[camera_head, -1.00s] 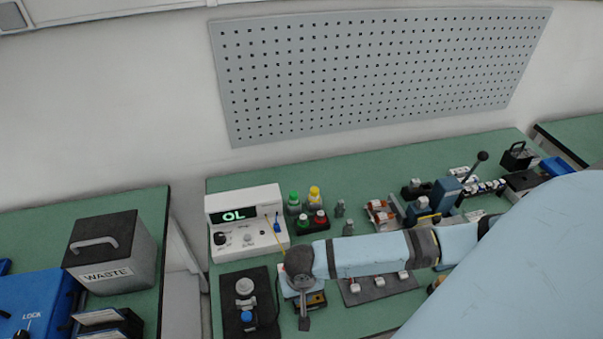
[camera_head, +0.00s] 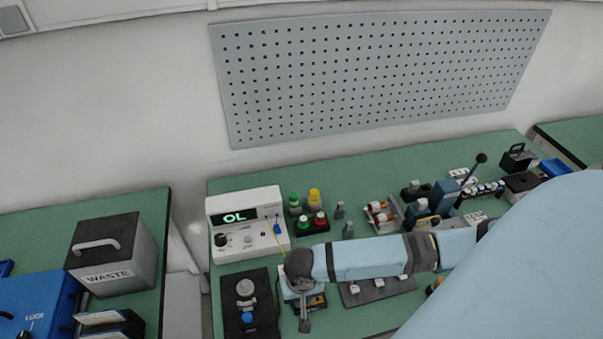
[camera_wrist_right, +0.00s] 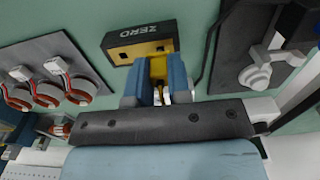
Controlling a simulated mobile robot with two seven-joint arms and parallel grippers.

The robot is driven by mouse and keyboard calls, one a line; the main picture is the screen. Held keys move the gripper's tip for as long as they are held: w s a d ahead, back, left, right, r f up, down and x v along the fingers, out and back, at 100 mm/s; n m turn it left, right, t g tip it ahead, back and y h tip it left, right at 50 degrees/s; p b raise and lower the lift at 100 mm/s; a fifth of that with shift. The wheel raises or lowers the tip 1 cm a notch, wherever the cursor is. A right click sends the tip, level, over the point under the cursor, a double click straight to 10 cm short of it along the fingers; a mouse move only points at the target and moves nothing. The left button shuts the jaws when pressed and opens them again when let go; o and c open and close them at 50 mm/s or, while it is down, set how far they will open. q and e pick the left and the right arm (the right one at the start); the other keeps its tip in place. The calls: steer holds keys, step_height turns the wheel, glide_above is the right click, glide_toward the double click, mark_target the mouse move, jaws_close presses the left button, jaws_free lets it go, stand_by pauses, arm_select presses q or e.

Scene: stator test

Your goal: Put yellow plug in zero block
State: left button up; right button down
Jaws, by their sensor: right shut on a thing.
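My right gripper (camera_wrist_right: 160,88) is shut on the yellow plug (camera_wrist_right: 158,67), which sits between its two blue fingers. The black zero block (camera_wrist_right: 128,33), labelled ZERO and with a yellow face, is just ahead of the fingertips in the right wrist view. The plug's tip is close to that yellow face; I cannot tell whether it touches or enters it. In the head view the zero block (camera_head: 317,303) shows partly beside my right wrist, and the plug is hidden. My left gripper is not in view.
A white meter (camera_head: 247,222) reading OL stands behind, with a yellow lead running toward my gripper. A dark fixture (camera_head: 249,300) lies left of the block.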

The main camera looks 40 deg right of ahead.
steer(key=shift+f+p, duration=0.55)
stand_by(0.8)
steer(key=shift+f, duration=0.35)
steer(key=c, duration=1)
jaws_free()
